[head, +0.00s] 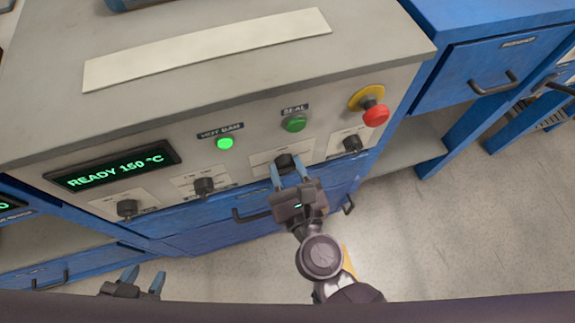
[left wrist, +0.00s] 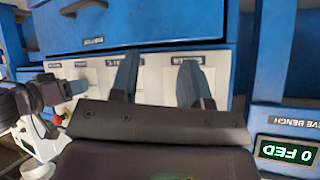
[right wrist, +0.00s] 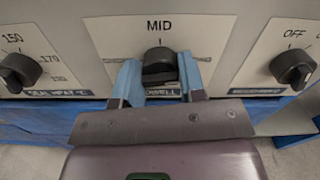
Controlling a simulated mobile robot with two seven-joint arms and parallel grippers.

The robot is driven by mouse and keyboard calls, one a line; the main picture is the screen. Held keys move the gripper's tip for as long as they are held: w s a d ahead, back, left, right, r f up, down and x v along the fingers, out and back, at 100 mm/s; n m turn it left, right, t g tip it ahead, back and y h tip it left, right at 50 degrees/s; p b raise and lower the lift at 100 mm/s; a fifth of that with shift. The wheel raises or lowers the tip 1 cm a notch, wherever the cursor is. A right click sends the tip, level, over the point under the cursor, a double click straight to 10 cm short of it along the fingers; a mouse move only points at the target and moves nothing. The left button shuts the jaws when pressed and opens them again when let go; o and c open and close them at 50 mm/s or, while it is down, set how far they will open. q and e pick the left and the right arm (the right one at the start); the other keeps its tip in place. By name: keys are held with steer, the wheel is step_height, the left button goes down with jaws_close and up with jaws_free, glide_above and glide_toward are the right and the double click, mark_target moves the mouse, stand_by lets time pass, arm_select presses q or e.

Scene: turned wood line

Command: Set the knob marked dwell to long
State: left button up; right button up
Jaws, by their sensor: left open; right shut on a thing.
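A black knob (right wrist: 160,66) sits on a white plate (right wrist: 108,35) with MID printed above it. The side markings are small and partly behind my fingers. My right gripper (right wrist: 158,80) is shut on this knob, one blue finger on each side. The knob appears to point up towards MID. In the head view the knob (head: 285,160) is third from the left in the panel's row. My left gripper (head: 143,278) is open and empty, low at the left; its fingers show in the left wrist view (left wrist: 158,80).
Other knobs flank it: a temperature knob (right wrist: 20,72) and one marked OFF (right wrist: 292,68). Above are a display (head: 112,165) reading READY 150 °C, a lit green lamp (head: 225,143), a green button (head: 294,123) and a red stop button (head: 375,115). Blue drawers (head: 200,214) lie below.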

steer(key=shift+f+m, duration=0.1)
steer(key=shift+m, duration=1)
steer(key=o, duration=0.9)
steer(key=shift+s+b, duration=0.1)
steer(key=shift+b, duration=0.2)
